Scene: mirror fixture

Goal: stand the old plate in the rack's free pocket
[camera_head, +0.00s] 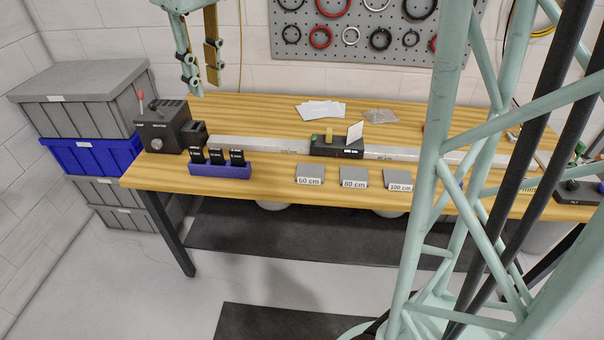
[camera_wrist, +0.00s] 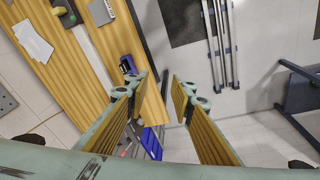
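The blue rack (camera_head: 220,172) stands at the bench's front left, with three upright black plates (camera_head: 215,157) bearing pale labels. Its free pocket is not clear at this size. A dark block (camera_head: 193,134) sits just behind the rack, beside a black lever box; I cannot tell whether it holds the old plate. My gripper (camera_head: 202,82) is open and empty, high above the bench's left side. In the wrist view, my gripper (camera_wrist: 159,86) has a clear gap between its fingers, and the rack (camera_wrist: 127,66) shows just beyond the left finger, partly hidden by it.
A metal rail (camera_head: 265,146) runs along the bench with a black carriage (camera_head: 337,150) on it. Grey blocks (camera_head: 354,177) marked 60, 80 and 100 cm lie in front. The black lever box (camera_head: 164,128) is at left. Stacked crates (camera_head: 95,155) stand beyond the bench's left end.

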